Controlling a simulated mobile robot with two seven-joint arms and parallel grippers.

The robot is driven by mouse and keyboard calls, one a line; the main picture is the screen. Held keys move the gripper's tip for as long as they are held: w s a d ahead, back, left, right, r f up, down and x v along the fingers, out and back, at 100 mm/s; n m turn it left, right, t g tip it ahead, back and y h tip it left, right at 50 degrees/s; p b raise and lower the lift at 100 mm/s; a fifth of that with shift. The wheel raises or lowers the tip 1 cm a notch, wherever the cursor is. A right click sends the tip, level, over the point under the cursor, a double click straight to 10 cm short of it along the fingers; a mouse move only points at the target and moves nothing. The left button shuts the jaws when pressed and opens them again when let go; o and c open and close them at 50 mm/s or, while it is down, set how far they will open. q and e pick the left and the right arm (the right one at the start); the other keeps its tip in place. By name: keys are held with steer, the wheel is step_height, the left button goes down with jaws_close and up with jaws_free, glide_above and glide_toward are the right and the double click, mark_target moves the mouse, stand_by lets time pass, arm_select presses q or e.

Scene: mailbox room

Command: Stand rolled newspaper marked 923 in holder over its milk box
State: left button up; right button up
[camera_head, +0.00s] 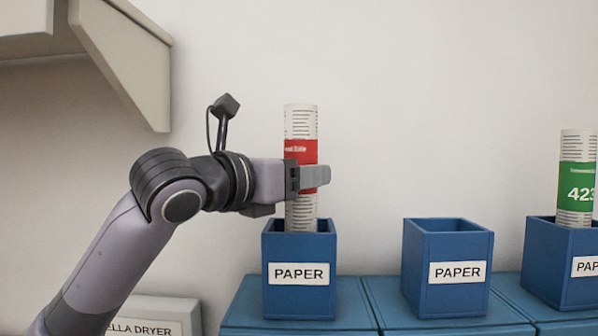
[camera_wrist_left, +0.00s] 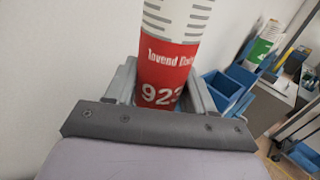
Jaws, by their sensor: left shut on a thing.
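The rolled newspaper (camera_head: 301,123) is white with printed lines and a red band. The band reads 923 in the left wrist view (camera_wrist_left: 168,65). It stands upright, its lower end inside the left blue holder (camera_head: 299,289) labelled PAPER; its bottom end is hidden by the holder's walls. My left gripper (camera_head: 308,178) is shut on the newspaper at the red band, just above the holder's rim. The holder stands on a blue box (camera_head: 243,300), whose front is mostly out of view. My right gripper is not in view.
An empty blue PAPER holder (camera_head: 447,268) stands to the right. Beyond it, another holder (camera_head: 545,262) has a roll with a green band marked 423 (camera_head: 577,165). A shelf (camera_head: 120,60) hangs at upper left. An umbrella dryer (camera_head: 160,314) stands at lower left.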

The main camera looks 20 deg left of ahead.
arm_select(q)
steer(key=o, duration=1.2)
steer(key=shift+s, duration=0.1)
steer(key=shift+b+v, duration=0.8)
steer(key=shift+v, duration=2.7)
